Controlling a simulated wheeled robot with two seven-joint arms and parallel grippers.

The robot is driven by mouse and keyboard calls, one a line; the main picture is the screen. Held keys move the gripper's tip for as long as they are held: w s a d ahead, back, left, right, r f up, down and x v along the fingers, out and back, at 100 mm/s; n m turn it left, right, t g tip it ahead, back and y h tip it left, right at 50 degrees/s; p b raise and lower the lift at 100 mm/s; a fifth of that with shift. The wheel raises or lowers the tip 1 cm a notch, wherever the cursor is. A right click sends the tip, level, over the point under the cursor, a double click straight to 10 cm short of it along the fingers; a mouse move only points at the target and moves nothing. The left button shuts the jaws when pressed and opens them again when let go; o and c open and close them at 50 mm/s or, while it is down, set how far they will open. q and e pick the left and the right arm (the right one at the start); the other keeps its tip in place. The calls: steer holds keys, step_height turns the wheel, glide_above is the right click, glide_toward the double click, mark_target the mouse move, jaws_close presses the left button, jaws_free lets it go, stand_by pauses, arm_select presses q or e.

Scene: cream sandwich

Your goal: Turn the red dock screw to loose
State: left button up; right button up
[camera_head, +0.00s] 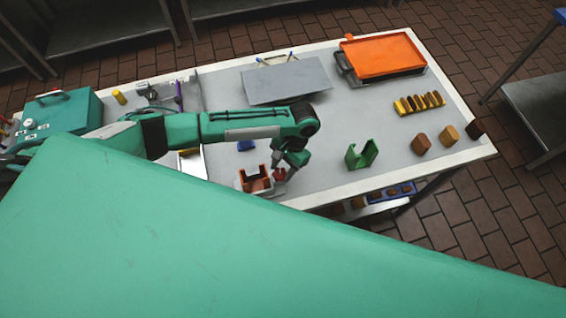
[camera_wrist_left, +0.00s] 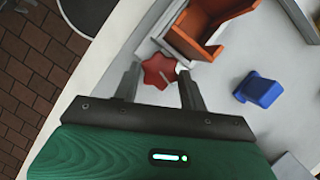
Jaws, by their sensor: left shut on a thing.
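The red dock screw (camera_wrist_left: 157,70) is a star-shaped red knob beside the orange-brown dock (camera_wrist_left: 212,30), which stands on a pale base. In the head view the screw (camera_head: 280,174) shows as a small red patch just right of the dock (camera_head: 257,184), near the table's front edge. My left gripper (camera_wrist_left: 160,80) has one finger on each side of the knob and is shut on it. In the head view my left gripper (camera_head: 283,171) reaches down over the screw and partly hides it. My right gripper is in neither view.
A blue block (camera_wrist_left: 260,90) lies near the dock. A green U-shaped holder (camera_head: 362,156) stands to the right, with several brown and tan pieces (camera_head: 421,144) beyond. A grey board (camera_head: 286,80) and an orange tray (camera_head: 383,54) lie behind. Bare tabletop (camera_head: 330,125) lies between.

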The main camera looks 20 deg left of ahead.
arm_select(q)
steer(key=shift+w+r+n+p, duration=0.1)
steer(key=shift+n+p, duration=0.35)
steer(key=shift+n, duration=0.15)
steer(key=shift+h, duration=0.3)
steer(key=o, duration=1)
steer(key=shift+c, duration=0.2)
